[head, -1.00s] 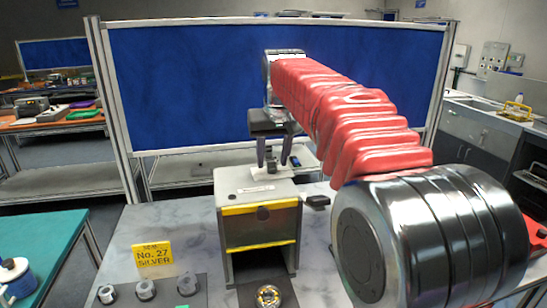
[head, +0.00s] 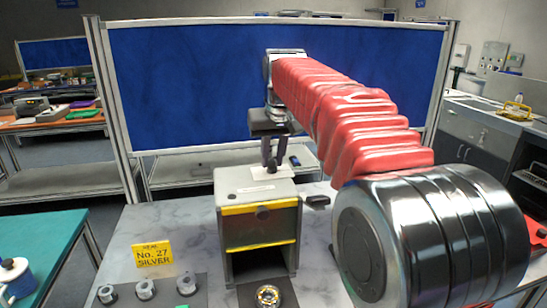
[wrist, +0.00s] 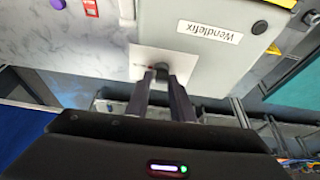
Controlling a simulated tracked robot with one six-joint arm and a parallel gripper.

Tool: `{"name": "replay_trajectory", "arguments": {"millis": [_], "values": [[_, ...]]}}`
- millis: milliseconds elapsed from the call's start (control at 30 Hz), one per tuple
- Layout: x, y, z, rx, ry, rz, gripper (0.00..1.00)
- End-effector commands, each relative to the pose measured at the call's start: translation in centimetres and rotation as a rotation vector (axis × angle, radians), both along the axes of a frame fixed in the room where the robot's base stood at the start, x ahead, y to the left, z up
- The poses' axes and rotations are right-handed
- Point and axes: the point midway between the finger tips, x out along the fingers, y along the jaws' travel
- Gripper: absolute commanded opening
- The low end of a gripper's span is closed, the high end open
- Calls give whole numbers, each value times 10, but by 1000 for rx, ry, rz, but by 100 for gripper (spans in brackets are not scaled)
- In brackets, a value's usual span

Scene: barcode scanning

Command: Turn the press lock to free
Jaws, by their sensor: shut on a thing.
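The press (head: 256,215) is a grey box with an open front and yellow bars, standing on the marbled table. Its lock is a small dark knob (wrist: 161,70) on a white plate (wrist: 146,62) on the press top, and the plate also shows in the head view (head: 257,188). My gripper (head: 273,168) reaches down from above with its two dark fingers on either side of the knob. In the wrist view my gripper (wrist: 162,80) is shut on the knob, which is partly hidden between the fingertips. The exact turn of the knob cannot be read.
A yellow sign (head: 152,253) reading "No. 27 SILVER" and several small ring parts stand to the left of the press. A metal ring piece (head: 268,296) lies in front of it. A small black block (head: 318,200) is at its right. A blue partition (head: 190,85) stands behind.

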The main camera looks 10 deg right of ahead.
Motion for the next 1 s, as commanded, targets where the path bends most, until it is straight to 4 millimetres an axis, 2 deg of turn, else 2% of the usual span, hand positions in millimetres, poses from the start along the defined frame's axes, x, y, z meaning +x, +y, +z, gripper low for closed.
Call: {"name": "replay_trajectory", "arguments": {"millis": [367, 1000], "values": [[0, -3, 0, -1, 0, 169, 0], [3, -6, 0, 2, 0, 726, 0]]}}
